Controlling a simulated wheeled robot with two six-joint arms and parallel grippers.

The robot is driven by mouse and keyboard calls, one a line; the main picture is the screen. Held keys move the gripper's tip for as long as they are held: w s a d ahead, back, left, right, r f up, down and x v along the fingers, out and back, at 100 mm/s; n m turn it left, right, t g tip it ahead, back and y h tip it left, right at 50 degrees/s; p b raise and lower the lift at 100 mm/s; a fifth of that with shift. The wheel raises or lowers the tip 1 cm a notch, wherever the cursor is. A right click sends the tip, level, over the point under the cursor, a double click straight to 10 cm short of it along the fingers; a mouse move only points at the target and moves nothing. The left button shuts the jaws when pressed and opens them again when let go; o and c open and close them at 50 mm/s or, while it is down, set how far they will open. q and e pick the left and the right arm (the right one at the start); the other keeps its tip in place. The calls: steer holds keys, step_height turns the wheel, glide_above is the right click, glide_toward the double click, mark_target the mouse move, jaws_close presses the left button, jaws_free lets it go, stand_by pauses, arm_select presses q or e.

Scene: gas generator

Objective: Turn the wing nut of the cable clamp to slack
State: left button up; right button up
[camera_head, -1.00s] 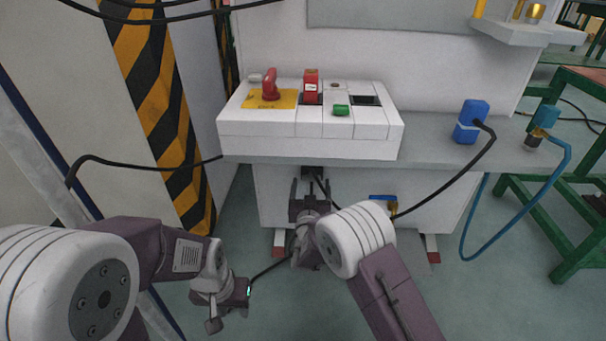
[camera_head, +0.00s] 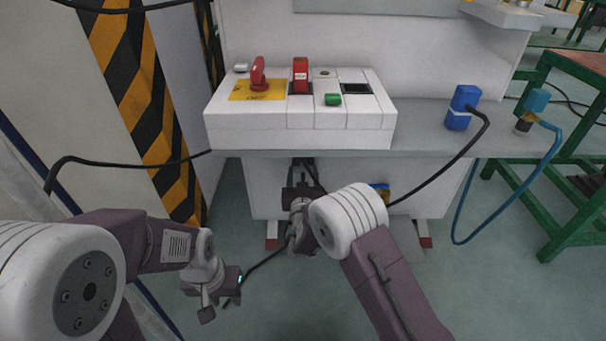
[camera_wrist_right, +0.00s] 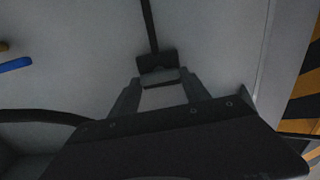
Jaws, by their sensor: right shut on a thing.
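The dark cable clamp (camera_wrist_right: 157,60) shows in the right wrist view on the pale front panel, with a black cable running up from it. My right gripper (camera_wrist_right: 162,84) reaches up to it, its two fingers closed on the small wing nut at the clamp's near side; the fingertips hide most of the nut. In the head view my right gripper (camera_head: 302,180) is under the front edge of the grey bench, and the clamp there is mostly hidden. My left gripper (camera_head: 232,283) hangs low at the left, well away from the clamp; its fingers are too unclear to judge.
The white control box (camera_head: 300,124) with a red rotary handle (camera_head: 258,74) and a green button (camera_head: 333,99) sits above on the grey bench (camera_head: 430,143). A blue plug (camera_head: 462,106) trails a black cable. A blue-handled valve (camera_wrist_right: 16,65) is left of the clamp.

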steer(key=n, duration=0.5)
steer(key=shift+a+n, duration=0.1)
steer(key=shift+n, duration=0.2)
steer(key=n, duration=0.4)
steer(key=shift+f+n, duration=0.1)
steer(key=shift+n, duration=0.2)
steer(key=n, duration=0.4)
steer(key=shift+a+p, duration=0.1)
steer(key=shift+p, duration=0.2)
steer(key=n+p, duration=0.1)
steer(key=n, duration=0.3)
steer(key=n+p, duration=0.1)
steer(key=n, duration=0.2)
steer(key=shift+f+n, duration=0.1)
steer(key=shift+n, duration=0.3)
steer(key=n+p, duration=0.2)
steer(key=n, duration=0.2)
steer(key=shift+n, duration=0.3)
steer(key=n+p, duration=0.3)
steer(key=n, duration=0.1)
steer(key=shift+d+f+n+p, duration=0.1)
steer(key=shift+n+p, duration=0.45)
steer(key=shift+n, duration=0.65)
steer(key=shift+d+f+n+p, duration=0.1)
steer(key=shift+n+p, duration=0.45)
steer(key=shift+n, duration=0.65)
